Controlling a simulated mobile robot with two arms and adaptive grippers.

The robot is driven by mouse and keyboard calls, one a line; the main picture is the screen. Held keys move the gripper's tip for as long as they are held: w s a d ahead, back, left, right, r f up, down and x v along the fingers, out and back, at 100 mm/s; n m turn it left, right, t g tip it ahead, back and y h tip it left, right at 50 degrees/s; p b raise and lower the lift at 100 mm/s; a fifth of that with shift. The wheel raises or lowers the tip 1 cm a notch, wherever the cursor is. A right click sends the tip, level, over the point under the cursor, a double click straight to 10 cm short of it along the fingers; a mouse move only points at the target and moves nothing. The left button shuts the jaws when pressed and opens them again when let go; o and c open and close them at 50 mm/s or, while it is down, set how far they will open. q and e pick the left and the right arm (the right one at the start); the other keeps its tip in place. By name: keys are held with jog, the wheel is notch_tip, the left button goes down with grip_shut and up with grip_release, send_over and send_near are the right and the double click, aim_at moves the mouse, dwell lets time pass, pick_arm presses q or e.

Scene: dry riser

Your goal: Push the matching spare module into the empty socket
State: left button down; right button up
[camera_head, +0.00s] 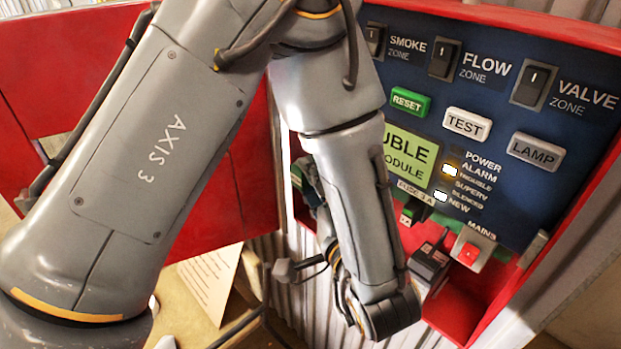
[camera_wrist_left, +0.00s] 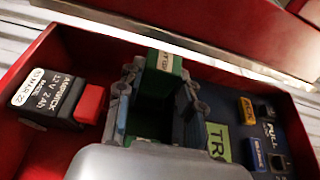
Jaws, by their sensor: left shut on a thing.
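My left gripper (camera_wrist_left: 154,82) is shut on a green module (camera_wrist_left: 164,62) with a pale printed label in the left wrist view. The module sits between the two grey fingers, over the inside of the red cabinet. In the head view my left arm covers most of the gripper and the module. The alarm panel's green display (camera_head: 411,158) reads in part "MODULE". I cannot make out the empty socket; the arm or gripper may hide it. My right gripper is not in view.
The red cabinet (camera_wrist_left: 38,78) has raised walls around the panel. A black battery (camera_wrist_left: 47,98) stands beside a red block (camera_wrist_left: 90,103). Switches, a green RESET button (camera_head: 410,101) and a red mains switch (camera_head: 468,253) are close to my arm. A paper sheet (camera_head: 210,282) lies below.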

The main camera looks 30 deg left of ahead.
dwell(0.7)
pick_arm(q)
jog(key=shift+p, duration=0.35)
jog(key=shift+p, duration=0.3)
dwell(0.4)
jog(key=shift+w+d, duration=0.2)
jog(key=shift+w, duration=0.45)
jog(key=shift+w+d, duration=0.2)
jog(key=shift+w, duration=0.4)
dwell(0.3)
jog(key=shift+w+d, duration=0.2)
jog(key=shift+w, duration=0.3)
jog(key=shift+w+d, duration=0.15)
jog(key=shift+w, duration=0.3)
jog(key=shift+s, duration=0.2)
dwell(0.5)
jog(key=shift+p, duration=0.5)
dwell(1.0)
jog(key=shift+w, duration=0.25)
dwell(0.5)
jog(key=shift+s, duration=0.25)
